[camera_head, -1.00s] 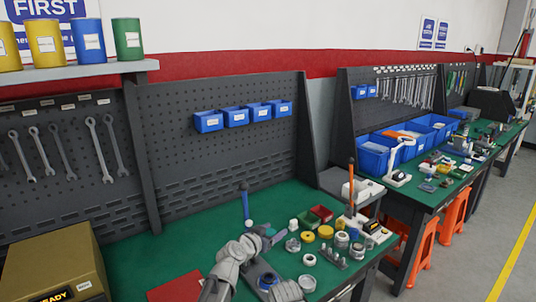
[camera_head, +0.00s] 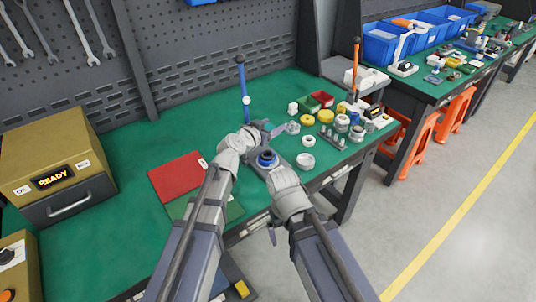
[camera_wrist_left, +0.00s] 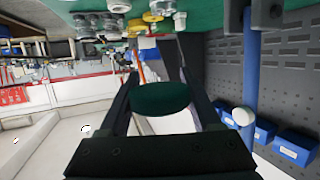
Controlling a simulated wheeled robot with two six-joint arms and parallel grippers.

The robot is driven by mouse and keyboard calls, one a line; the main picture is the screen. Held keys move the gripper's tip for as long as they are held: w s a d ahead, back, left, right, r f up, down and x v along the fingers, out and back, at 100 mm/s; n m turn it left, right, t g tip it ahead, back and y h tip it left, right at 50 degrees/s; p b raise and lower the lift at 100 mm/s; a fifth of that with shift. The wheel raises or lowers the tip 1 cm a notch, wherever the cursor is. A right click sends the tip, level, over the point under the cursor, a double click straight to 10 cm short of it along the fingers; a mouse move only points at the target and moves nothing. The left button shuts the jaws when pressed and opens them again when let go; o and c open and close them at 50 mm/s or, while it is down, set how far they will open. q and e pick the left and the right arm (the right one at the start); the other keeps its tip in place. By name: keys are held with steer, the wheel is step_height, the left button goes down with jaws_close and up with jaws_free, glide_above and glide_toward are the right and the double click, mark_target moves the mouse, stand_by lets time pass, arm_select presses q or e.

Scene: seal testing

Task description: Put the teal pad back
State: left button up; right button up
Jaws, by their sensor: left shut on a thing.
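In the left wrist view the teal pad (camera_wrist_left: 160,98), a dark green-teal disc, sits between the two dark fingers of my left gripper (camera_wrist_left: 160,88). The fingers are shut on it and hold it clear of the bench. In the head view my left gripper (camera_head: 270,130) is above the green bench, just behind a grey fixture with a blue ring (camera_head: 267,158). The pad is hard to make out there. My right arm reaches in beside the fixture, at its near right. Its fingers are mostly hidden, so their opening does not show.
A blue upright post (camera_head: 244,85) stands behind my left gripper. Red (camera_head: 178,175) and green (camera_head: 233,212) mats lie to the left. Rings, yellow parts (camera_head: 326,117) and small bins (camera_head: 322,98) crowd the right. The back left bench (camera_head: 150,140) is clear.

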arm_select(q)
steer(key=shift+f+b, duration=4.65)
steer(key=shift+f, duration=0.1)
steer(key=shift+f, duration=0.1)
steer(key=shift+f, duration=0.2)
steer(key=o, duration=1.5)
steer(key=shift+r, duration=0.1)
steer(key=v, duration=0.2)
steer(key=p+v, duration=0.1)
steer(key=v, duration=0.2)
steer(key=p+v, duration=0.1)
steer(key=v, duration=0.1)
steer(key=shift+a+r, duration=0.2)
steer(key=shift+r, duration=0.2)
steer(key=shift+s+a+r+p, duration=0.1)
steer(key=shift+s+a+p, duration=0.05)
steer(key=shift+p, duration=0.15)
